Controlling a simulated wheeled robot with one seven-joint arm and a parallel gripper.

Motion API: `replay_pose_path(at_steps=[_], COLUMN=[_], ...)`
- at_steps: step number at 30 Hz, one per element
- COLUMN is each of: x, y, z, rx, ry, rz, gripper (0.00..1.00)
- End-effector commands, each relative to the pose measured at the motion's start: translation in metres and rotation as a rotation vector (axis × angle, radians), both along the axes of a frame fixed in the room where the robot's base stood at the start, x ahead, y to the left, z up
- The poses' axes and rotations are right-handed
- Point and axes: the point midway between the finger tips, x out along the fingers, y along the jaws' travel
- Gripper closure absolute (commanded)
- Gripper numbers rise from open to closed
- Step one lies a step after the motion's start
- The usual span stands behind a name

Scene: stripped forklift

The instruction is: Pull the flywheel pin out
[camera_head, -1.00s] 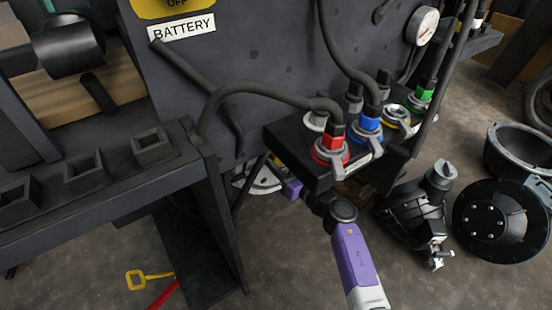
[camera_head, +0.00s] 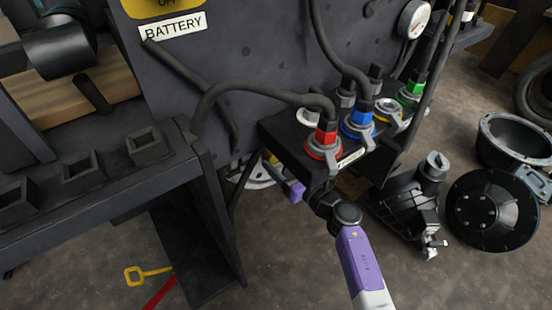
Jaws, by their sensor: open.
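The flywheel (camera_head: 247,180) shows as a pale grey disc edge low behind the black connector block, under the machine's dark panel. A small yellow piece (camera_head: 272,157) shows at its upper right; I cannot tell whether it is the pin. My arm, purple and black, reaches up from the bottom and bends left behind the block. My gripper (camera_head: 274,171) is small and partly hidden at the flywheel's right side, left of my purple wrist part. It is open. I cannot tell whether it touches the yellow piece or the flywheel.
The connector block (camera_head: 290,148), with red, blue, yellow and green couplings, hangs close above my wrist. A dark frame leg (camera_head: 218,220) stands left. A black pump-like part (camera_head: 408,205), a round black disc (camera_head: 493,210) and a yellow handle (camera_head: 147,273) lie on the floor.

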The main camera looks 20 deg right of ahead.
Motion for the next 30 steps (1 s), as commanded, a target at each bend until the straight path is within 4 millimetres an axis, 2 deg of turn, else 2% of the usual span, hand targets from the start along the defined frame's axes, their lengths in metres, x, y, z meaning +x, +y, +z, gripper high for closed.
replay_pose_path(at_steps=[6,12,30], x=[-0.036,-0.053,-0.056], y=[-0.012,-0.018,-0.019], z=[0.001,0.001,0.0], rx=[0.0,0.0,0.007], ry=[0.002,0.0,0.002], rz=[-0.001,0.0,0.0], gripper=[0.39,0.39,0.39])
